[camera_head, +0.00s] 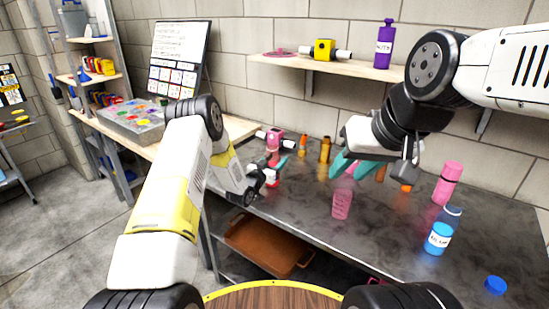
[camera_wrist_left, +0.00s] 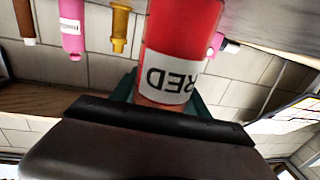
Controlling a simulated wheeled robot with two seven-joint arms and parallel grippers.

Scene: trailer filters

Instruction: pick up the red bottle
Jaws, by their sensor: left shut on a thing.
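The red bottle (camera_wrist_left: 182,45) fills the middle of the left wrist view, with a white label reading RED upside down in the picture. Teal fingers show on both sides of it, and my left gripper (camera_wrist_left: 165,95) is shut on it. In the head view my left gripper (camera_head: 272,170) is low over the left part of the dark table, and a small red patch of the bottle (camera_head: 270,178) shows between its parts. Most of the bottle is hidden there.
A pink cup (camera_head: 342,204), a pink bottle (camera_head: 447,183), a blue bottle (camera_head: 439,237) and a blue cap (camera_head: 495,285) stand on the dark table (camera_head: 385,265). A yellow bottle (camera_head: 325,150) stands at the back. A wall shelf (camera_head: 340,68) holds a purple bottle (camera_head: 385,45).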

